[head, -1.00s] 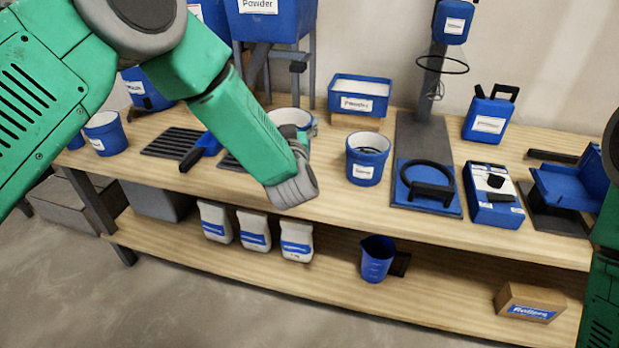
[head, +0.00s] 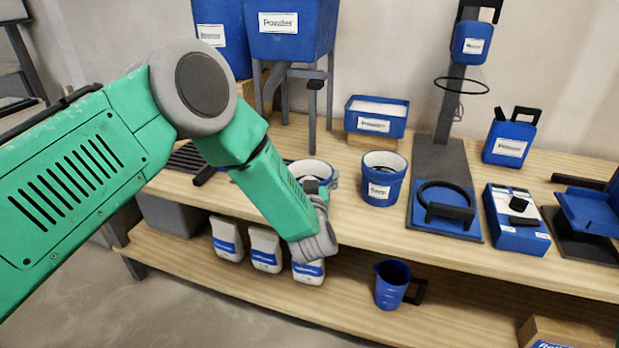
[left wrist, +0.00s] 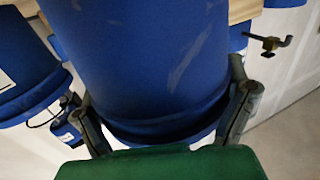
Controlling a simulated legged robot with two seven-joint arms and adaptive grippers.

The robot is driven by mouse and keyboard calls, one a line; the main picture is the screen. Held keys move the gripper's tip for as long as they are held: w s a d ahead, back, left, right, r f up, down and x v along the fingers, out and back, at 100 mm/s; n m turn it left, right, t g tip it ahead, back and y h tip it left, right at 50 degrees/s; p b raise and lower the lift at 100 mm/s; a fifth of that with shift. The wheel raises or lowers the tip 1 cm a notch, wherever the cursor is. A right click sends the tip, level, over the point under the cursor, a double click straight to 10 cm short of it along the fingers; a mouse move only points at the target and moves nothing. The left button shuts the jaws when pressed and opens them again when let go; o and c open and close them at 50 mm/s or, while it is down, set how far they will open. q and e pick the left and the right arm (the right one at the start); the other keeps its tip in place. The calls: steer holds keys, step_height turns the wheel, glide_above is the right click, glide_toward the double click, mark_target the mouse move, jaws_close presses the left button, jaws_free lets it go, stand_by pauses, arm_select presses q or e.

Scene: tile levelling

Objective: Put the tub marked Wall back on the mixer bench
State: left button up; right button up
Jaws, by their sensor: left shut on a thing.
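My left gripper (head: 324,190) is shut on a blue tub (head: 312,166) with a pale rim, mostly hidden behind my forearm in the head view. Its blue wall (left wrist: 155,60) fills the middle of the left wrist view, between the two fingers (left wrist: 165,125). No label shows on it, so I cannot read whether it says Wall. The wooden bench (head: 345,215) runs beneath and behind it. I cannot tell whether the tub touches the bench top. My right gripper is not in view.
Another labelled blue tub (head: 376,189) stands just right of the held one. Behind are a blue tray (head: 391,125) and the Powder hopper (head: 302,42). A stand with a ring pad (head: 445,207) is further right. A jug (head: 391,285) is on the lower shelf.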

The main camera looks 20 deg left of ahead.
arm_select(q)
steer(key=o, duration=1.3)
steer(key=shift+o, duration=0.2)
steer(key=shift+a, duration=0.1)
